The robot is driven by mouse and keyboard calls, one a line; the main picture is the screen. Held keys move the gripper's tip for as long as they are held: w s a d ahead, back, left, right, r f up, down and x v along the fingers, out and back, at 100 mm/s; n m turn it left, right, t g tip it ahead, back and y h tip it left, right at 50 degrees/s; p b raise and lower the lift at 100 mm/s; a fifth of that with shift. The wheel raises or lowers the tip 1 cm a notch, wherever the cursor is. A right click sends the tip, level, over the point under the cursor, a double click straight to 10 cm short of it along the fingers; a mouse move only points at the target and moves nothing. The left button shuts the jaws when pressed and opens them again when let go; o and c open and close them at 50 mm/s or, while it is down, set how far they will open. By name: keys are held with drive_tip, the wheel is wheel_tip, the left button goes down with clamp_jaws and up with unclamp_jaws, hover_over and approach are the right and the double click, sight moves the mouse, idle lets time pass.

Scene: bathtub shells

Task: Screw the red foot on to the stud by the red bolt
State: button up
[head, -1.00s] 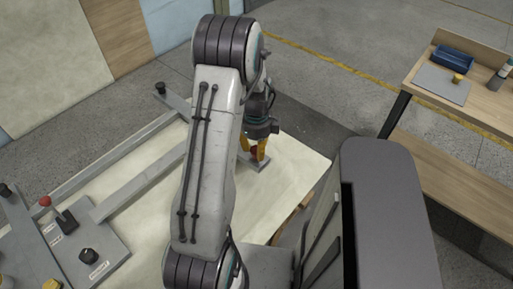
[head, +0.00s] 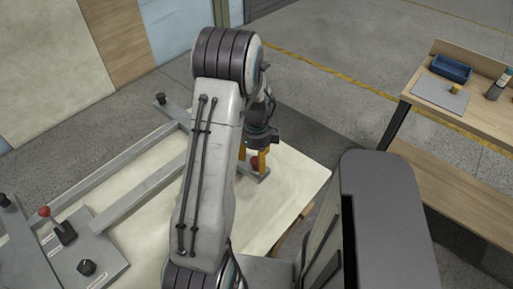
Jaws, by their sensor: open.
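My gripper (head: 252,158) hangs over the far right end of the grey metal frame (head: 140,189), its orange fingertips pointing down and apart. A small red piece (head: 255,161) shows between and beside the fingertips, near the bar's end. It sits low, close to the bar, and the fingers are spread around it. I cannot tell whether it is the red foot or the red bolt, nor how it sits on a stud. My arm hides part of the frame.
The frame lies on a pale shell (head: 305,188). Black feet (head: 160,98) stand at other bar ends. A wooden bench (head: 480,95) with a blue tray (head: 452,68) stands right.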

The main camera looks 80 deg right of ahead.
wheel_tip(320, 180, up, 12)
drive_tip(key=w+a+f+n+y, duration=0.25)
drive_tip(key=a+n, duration=0.65)
drive_tip(key=n, duration=1.2)
drive_tip(key=w+a+r+n+t+h, duration=0.1)
drive_tip(key=w+a+r+n, duration=0.2)
drive_tip(key=w+a+n, duration=0.3)
drive_tip(key=w+a+r+n+t+h, duration=0.1)
drive_tip(key=w+a+r+n, duration=0.3)
drive_tip(key=a, duration=0.9)
drive_tip(key=w+a+r+n+t+h, duration=0.1)
drive_tip(key=w+a+r+n, duration=0.2)
drive_tip(key=w+a+n, duration=0.5)
drive_tip(key=shift+w+a+r+n+t, duration=0.15)
drive_tip(key=shift+a+r+n+t, duration=0.25)
drive_tip(key=shift+a+n, duration=0.65)
drive_tip(key=shift+w+a+n+y, duration=0.1)
drive_tip(key=shift+a+n+y, duration=0.15)
drive_tip(key=shift+a+n, duration=0.55)
